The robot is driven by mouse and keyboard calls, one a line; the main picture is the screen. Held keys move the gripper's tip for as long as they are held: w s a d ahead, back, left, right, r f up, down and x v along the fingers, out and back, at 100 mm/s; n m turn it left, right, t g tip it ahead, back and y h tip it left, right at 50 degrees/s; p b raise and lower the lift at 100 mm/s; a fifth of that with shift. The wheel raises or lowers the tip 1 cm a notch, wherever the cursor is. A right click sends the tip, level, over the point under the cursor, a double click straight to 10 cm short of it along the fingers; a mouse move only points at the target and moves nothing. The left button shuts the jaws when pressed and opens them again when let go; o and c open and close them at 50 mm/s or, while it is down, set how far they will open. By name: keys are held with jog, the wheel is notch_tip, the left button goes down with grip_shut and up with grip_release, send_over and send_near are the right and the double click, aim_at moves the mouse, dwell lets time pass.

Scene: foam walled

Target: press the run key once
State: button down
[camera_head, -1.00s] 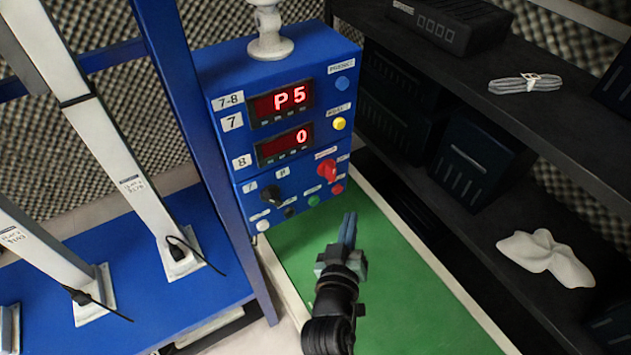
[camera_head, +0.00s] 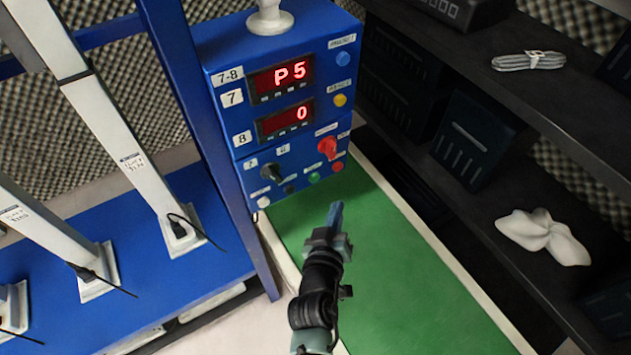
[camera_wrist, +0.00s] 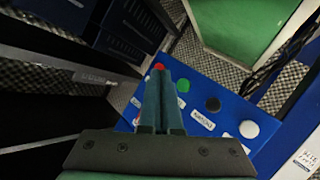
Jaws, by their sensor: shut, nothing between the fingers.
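The blue control box (camera_head: 236,116) carries two red displays reading "P5" and "0". Its lower panel has a green button (camera_head: 314,178), a small red button (camera_head: 337,166), a red knob (camera_head: 328,147), a black knob (camera_head: 271,172), a small black button (camera_head: 290,188) and a white button (camera_head: 263,202). The labels are too small to read, so I cannot tell which is the run key. My gripper (camera_head: 336,206) is shut and empty, just below and in front of the panel. In the wrist view, the green button (camera_wrist: 183,86) shows right of the fingertips; the red button (camera_wrist: 158,67) shows just beyond them.
A green surface (camera_head: 400,270) with a pale edge lies below the box. Dark shelves stand at right, holding a white cloth (camera_head: 543,236) and a cable bundle (camera_head: 528,61). A blue frame post (camera_head: 190,100) and white slanted bars (camera_head: 115,135) stand at left.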

aim_at(314, 178)
jog(key=shift+w+a+b, duration=0.75)
jog(key=shift+w+a, duration=0.05)
jog(key=shift+w, duration=0.35)
jog(key=shift+w+a+b, duration=0.7)
jog(key=shift+w+a, duration=0.1)
jog(key=shift+w, duration=0.3)
dwell(0.3)
jog(key=shift+w+a+b, duration=0.25)
jog(key=shift+w+b, duration=0.1)
